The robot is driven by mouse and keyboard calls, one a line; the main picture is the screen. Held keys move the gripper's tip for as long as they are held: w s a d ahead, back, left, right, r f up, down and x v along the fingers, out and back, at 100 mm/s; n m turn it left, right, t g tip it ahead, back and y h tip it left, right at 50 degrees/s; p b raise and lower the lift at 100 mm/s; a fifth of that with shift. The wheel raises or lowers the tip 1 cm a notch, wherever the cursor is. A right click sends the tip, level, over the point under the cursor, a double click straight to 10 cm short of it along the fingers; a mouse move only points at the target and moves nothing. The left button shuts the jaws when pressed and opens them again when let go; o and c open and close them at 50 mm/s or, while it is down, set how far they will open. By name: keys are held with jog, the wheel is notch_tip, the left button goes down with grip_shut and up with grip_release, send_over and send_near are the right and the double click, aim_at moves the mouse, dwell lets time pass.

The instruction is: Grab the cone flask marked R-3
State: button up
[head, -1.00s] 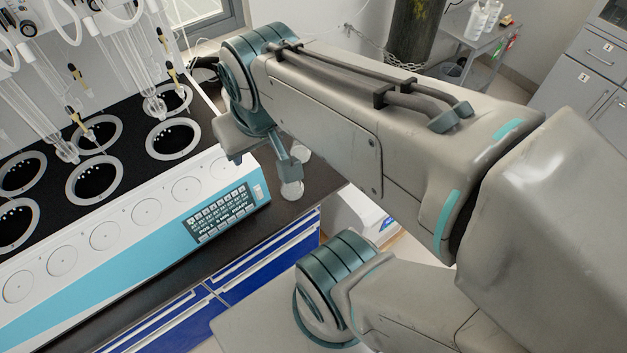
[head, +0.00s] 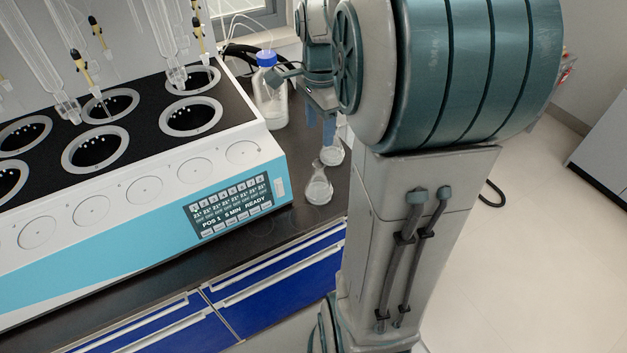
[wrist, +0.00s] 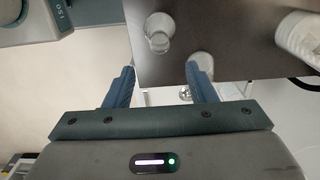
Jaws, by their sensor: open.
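Two clear cone flasks stand on the dark bench to the right of the distiller. The front flask (head: 319,188) is in full view in the head view; the rear flask (head: 333,153) is partly covered by my gripper and arm. No marking is legible, so I cannot tell which is R-3. My gripper (head: 322,125) is above the rear flask in the head view, its blue fingers pointing down. In the wrist view my gripper (wrist: 160,68) is open and empty. One flask (wrist: 158,32) shows beyond the gap; another (wrist: 203,62) is near the right finger, partly hidden.
The white and blue distiller (head: 150,190) fills the left side of the bench. A blue-capped bottle (head: 270,95) stands behind the flasks, close to my gripper. Blue drawers (head: 280,285) are below the bench edge. Open floor (head: 500,260) lies to the right.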

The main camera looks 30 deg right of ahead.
aim_at(319, 165)
notch_tip(319, 165, down, 12)
jog(key=shift+f, duration=0.1)
grip_shut()
dwell(0.5)
